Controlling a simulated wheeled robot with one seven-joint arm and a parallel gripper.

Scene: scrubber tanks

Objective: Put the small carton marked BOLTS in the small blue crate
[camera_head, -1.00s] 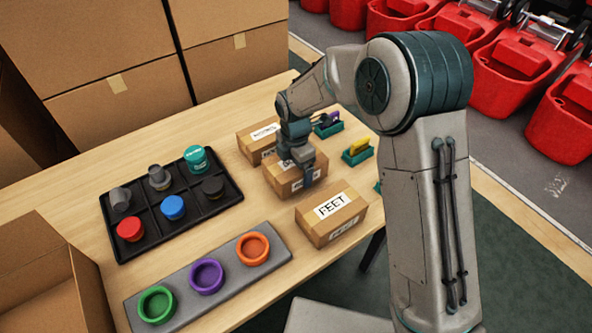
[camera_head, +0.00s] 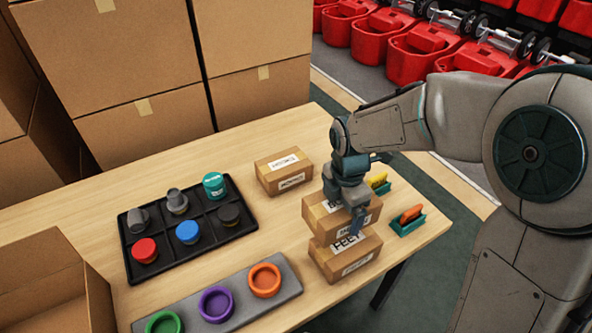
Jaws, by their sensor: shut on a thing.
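My gripper (camera_head: 355,215) is shut on a small brown carton (camera_head: 318,217) with white labels. The gripper hides most of its labels, and only a "B" shows at the start of the top one. The carton appears held above the table, and in the picture it overlaps the back of the carton marked FEET (camera_head: 348,264). I cannot tell whether the two touch. No small blue crate shows in this view.
Another labelled carton (camera_head: 284,174) stands behind left. A black tray (camera_head: 165,250) holds several pots; a grey strip (camera_head: 292,284) holds coloured rings. Small teal holders (camera_head: 408,227) stand right. An open cardboard box (camera_head: 45,285) is front left. Red machines (camera_head: 415,55) stand beyond the table.

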